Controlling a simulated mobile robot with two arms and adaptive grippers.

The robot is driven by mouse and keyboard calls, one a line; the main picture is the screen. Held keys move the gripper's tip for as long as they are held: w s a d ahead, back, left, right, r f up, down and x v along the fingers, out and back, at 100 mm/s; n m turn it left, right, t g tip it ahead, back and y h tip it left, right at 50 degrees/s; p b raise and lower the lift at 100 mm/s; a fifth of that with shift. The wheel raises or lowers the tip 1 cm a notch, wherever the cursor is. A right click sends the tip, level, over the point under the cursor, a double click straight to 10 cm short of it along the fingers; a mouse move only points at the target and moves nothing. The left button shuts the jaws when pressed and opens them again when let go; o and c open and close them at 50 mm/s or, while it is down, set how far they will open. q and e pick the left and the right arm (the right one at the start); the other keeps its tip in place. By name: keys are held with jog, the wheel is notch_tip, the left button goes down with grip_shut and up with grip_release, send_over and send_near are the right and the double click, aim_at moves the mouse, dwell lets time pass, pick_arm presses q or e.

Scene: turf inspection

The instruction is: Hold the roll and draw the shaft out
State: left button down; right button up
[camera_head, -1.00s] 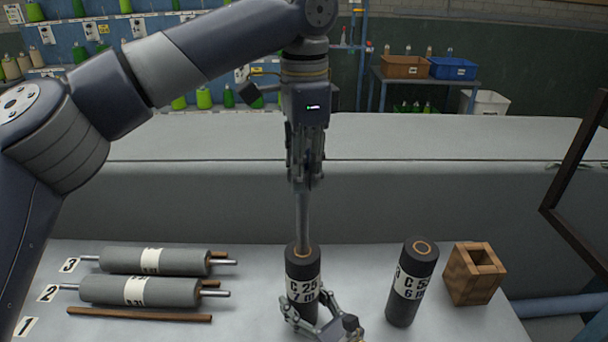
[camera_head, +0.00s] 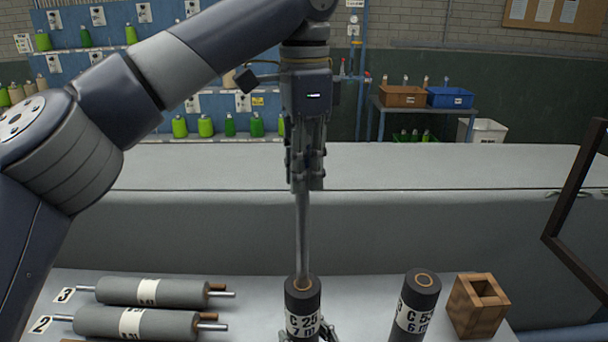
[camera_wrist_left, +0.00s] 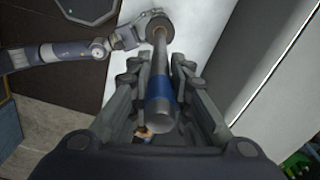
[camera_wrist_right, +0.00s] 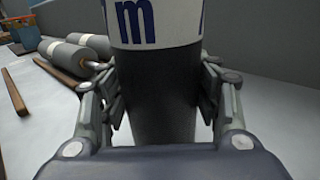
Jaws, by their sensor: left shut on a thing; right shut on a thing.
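The dark roll marked C 25 (camera_head: 302,303) stands upright on the bench. A grey metal shaft (camera_head: 303,240) rises from the centre of its top; its lower end is hidden. My left gripper (camera_head: 307,183) is shut on the shaft well above the roll. The left wrist view shows the shaft with a blue band (camera_wrist_left: 163,90) between the fingers and the roll beyond. My right gripper (camera_head: 326,332) is low at the roll, mostly hidden or cut off in the head view. In the right wrist view its fingers are on both sides of the roll (camera_wrist_right: 163,105).
A second upright roll (camera_head: 416,303) and an open wooden box (camera_head: 478,308) stand to the right. Two grey rolls on shafts, the rear (camera_head: 150,291) and the front (camera_head: 135,323), lie to the left by number cards. A dark frame (camera_head: 578,195) stands at the right edge.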

pick_arm(q)
jog(key=shift+r, duration=3.6)
pick_arm(e)
jog(key=o, duration=1.7)
jog(key=shift+c, duration=0.2)
jog(key=shift+s+d, duration=0.1)
